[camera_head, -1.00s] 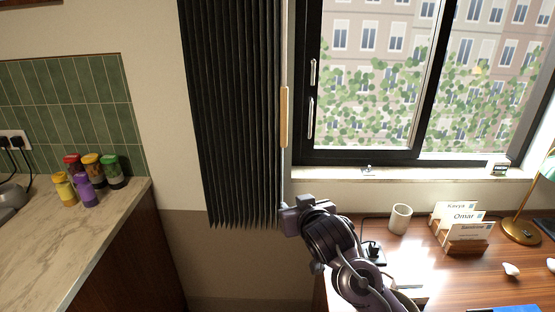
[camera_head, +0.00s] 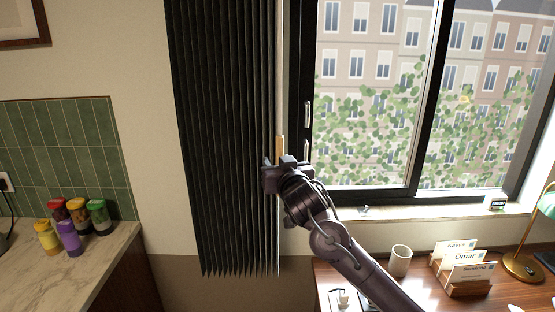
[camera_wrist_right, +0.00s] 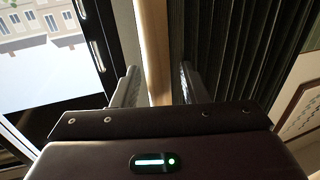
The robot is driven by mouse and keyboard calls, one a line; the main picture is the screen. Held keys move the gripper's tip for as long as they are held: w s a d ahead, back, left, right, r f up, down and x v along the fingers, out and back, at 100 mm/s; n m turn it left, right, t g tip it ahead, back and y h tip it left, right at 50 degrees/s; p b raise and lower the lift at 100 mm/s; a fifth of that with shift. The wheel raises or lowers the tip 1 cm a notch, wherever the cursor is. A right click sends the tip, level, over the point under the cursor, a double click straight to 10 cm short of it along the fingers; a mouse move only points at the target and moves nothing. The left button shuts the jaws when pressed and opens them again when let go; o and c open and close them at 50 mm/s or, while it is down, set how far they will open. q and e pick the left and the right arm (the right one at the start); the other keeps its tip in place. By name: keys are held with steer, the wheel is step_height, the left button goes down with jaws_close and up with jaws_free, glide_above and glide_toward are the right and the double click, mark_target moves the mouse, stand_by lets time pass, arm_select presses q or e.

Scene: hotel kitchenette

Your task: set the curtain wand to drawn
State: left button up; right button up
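The curtain wand (camera_head: 280,148) is a light wooden bar hanging at the right edge of the dark pleated curtain (camera_head: 222,140). The curtain is gathered left of the window. My right gripper (camera_head: 281,163) is at the wand's lower part and hides some of it. In the right wrist view the wand (camera_wrist_right: 153,45) runs between the two fingers of the gripper (camera_wrist_right: 158,78), with gaps visible on both sides. The fingers are open around it, and the curtain (camera_wrist_right: 232,50) is close beside the right finger. My left gripper is not in view.
The window frame (camera_head: 296,100) and its handles are just right of the wand. Below are a sill (camera_head: 400,213) and a desk with a cup (camera_head: 400,260), name cards (camera_head: 462,268) and a lamp (camera_head: 522,266). Several spice jars (camera_head: 70,238) stand on the left counter.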

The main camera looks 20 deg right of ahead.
steer(key=shift+w, duration=0.1)
jaws_close()
steer(key=shift+d, duration=0.1)
stand_by(0.3)
